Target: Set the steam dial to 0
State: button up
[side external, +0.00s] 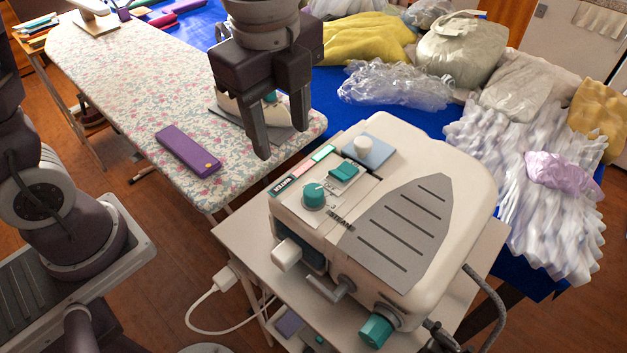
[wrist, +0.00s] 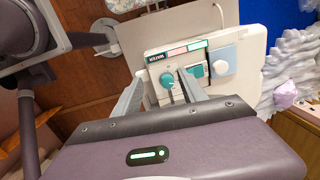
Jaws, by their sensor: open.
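The steam station (side external: 470,200) is a cream, rounded unit on a small stand. A round teal dial (side external: 314,195) sits on its top panel, with small marks beside it that are too small to read. The dial also shows in the wrist view (wrist: 167,80), near the fingertips.
A teal switch (side external: 343,172) and a white knob on a blue plate (side external: 368,152) are close to the dial. An iron (side external: 240,108) and a purple case (side external: 188,151) lie on the floral ironing board (side external: 110,75). Plastic-wrapped bundles (side external: 460,50) fill the back right.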

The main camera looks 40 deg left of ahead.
aim_at(313, 190)
jog(key=d+f+m, duration=0.1)
jog(key=w+d+m, duration=0.1)
jog(key=d+f+m+g, duration=0.1)
jog(key=d+m, duration=0.1)
jog(key=shift+w+d+f+h, duration=0.1)
jog(key=shift+w+f+h, duration=0.2)
jog(key=shift+f, duration=0.05)
notch_tip(313, 190, down, 6)
jog(key=shift+f, duration=0.25)
jog(key=shift+c, duration=0.2)
grip_shut()
